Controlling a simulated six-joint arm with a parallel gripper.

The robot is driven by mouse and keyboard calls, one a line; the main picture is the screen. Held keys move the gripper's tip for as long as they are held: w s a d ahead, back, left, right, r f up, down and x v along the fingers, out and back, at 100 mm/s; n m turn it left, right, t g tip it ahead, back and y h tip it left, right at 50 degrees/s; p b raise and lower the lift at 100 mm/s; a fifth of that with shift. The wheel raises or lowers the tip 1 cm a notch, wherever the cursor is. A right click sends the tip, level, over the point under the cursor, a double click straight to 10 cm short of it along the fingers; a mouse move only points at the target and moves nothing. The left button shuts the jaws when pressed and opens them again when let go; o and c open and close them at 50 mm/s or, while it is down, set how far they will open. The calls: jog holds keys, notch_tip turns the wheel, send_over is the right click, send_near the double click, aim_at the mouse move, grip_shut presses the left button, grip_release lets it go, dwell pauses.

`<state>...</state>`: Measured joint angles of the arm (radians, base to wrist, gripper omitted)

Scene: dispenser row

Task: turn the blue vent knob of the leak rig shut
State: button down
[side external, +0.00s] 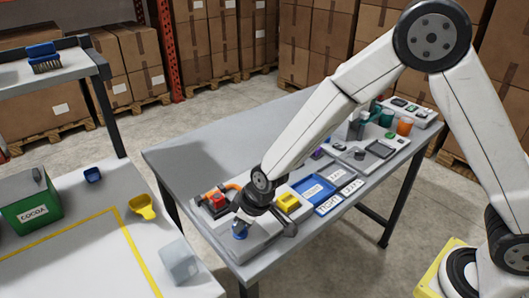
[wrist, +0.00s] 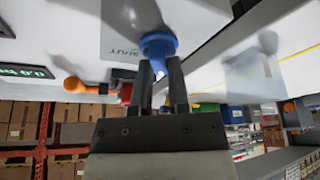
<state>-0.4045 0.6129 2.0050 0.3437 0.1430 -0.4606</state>
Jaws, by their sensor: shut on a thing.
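The blue vent knob (side external: 239,231) is on the light grey leak rig (side external: 262,241) near the table's front left corner. In the wrist view the blue knob (wrist: 158,42) sits at the fingertips, beside a panel label reading SHUT (wrist: 122,50), seen upside down. My gripper (side external: 242,221) reaches down to the knob from above. In the wrist view its two dark fingers (wrist: 160,66) are shut on the knob, one on each side. The fingers cover part of the knob, and I cannot tell which way it is turned.
A red part (side external: 216,199) and an orange piece (side external: 233,187) are just behind the knob. A yellow block (side external: 288,201), a blue tray (side external: 297,187) and a TIGHT plate (side external: 328,204) lie right. A white table (side external: 75,265) stands left across a gap.

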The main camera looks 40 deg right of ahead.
jog(key=shift+d, duration=0.1)
dwell(0.3)
jog(key=c, duration=0.6)
grip_release()
jog(key=shift+r, duration=0.15)
jog(key=v, duration=0.7)
jog(key=shift+s+r, duration=0.15)
jog(key=shift+r, duration=0.05)
